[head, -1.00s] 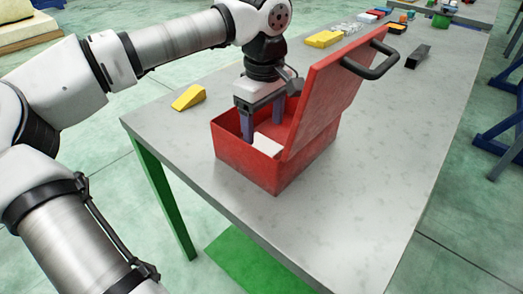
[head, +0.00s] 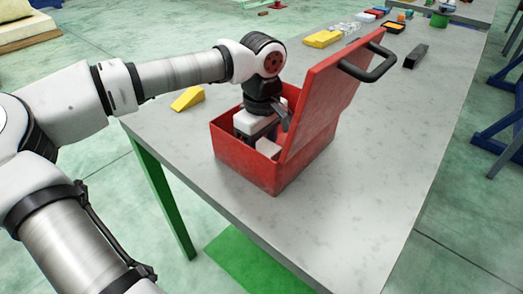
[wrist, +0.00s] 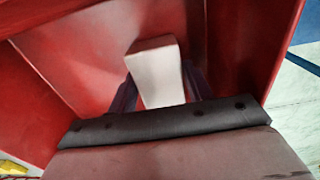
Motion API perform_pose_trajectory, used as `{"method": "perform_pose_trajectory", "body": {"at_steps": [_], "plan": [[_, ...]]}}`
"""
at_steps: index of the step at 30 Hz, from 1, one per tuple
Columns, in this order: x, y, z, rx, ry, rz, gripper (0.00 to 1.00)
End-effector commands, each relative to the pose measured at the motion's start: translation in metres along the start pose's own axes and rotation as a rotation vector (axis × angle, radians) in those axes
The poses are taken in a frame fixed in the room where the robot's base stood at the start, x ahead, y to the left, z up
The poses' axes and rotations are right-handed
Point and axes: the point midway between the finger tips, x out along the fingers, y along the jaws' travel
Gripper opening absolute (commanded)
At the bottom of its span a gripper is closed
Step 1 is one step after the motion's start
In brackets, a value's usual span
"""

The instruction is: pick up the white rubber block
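The white rubber block (wrist: 158,72) is inside the open red toolbox (head: 240,160). It also shows over the near rim in the head view (head: 267,148). My gripper (wrist: 155,92) is lowered into the box, and its fingers stand on either side of the block. In the wrist view the block looks slightly turned between the fingers, with its far end reaching past them. The fingers appear spread, with narrow gaps beside the block. The fingertips are hidden by the box walls in the head view.
The raised toolbox lid (head: 325,95), with a black handle (head: 368,66), stands close to the right of my gripper. A yellow wedge (head: 188,98) lies left of the box. Several small items and a dark bar (head: 416,56) lie farther back. The table's near right is clear.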

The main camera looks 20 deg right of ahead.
Motion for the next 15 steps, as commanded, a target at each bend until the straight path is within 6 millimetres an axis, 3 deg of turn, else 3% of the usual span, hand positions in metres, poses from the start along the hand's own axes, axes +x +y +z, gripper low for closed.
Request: {"method": "perform_pose_trajectory", "body": {"at_steps": [1,7,15], "plan": [[-0.0002,0.0000,0.0000,0.000,0.000,0.000,0.43],[-0.0003,0.0000,-0.0001,0.000,0.001,0.000,0.18],[-0.0019,0.0002,-0.0002,0.000,0.001,0.001,0.18]]}}
